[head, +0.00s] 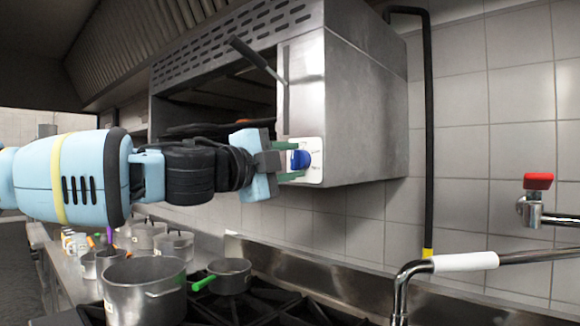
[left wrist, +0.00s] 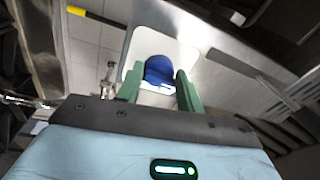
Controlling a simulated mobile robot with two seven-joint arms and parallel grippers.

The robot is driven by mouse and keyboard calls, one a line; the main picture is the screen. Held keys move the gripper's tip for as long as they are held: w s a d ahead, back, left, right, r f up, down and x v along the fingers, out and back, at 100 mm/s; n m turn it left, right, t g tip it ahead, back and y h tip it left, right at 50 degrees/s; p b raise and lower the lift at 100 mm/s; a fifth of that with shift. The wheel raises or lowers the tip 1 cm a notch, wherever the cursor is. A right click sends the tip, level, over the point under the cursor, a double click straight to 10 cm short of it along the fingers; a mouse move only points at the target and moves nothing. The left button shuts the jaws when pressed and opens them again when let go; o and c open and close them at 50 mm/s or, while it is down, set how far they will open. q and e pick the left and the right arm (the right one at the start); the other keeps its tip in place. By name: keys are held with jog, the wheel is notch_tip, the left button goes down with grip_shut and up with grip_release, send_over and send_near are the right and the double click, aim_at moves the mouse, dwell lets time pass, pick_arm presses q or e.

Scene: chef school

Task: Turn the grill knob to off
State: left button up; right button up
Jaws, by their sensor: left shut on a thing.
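The grill knob (head: 300,160) is blue and sits on a white panel (head: 309,147) at the front right corner of the wall-mounted steel grill (head: 370,120). My left gripper (head: 291,161) reaches it from the left, its green fingers around the knob. In the left wrist view the knob (left wrist: 159,70) lies between the two fingertips (left wrist: 159,84), with the white panel behind it. The gripper is shut on the knob. The panel's markings are too small to read. My right gripper is in neither view.
Below are a stove with a large pot (head: 145,292) and a green-handled pan (head: 230,275). More pots stand at the left. A black pipe (head: 428,130) runs down the tiled wall, and a tap with a red handle (head: 537,181) is at the right. The grill's lever (head: 256,58) sticks out above my arm.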

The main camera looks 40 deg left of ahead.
pick_arm(q)
jog(key=shift+d+f+n, duration=0.1)
jog(key=shift+f+n, duration=0.25)
jog(key=shift+n, duration=0.35)
jog(key=o, duration=0.6)
jog(key=shift+o, duration=1.7)
jog(key=shift+r, duration=0.15)
jog(key=shift+r, duration=0.1)
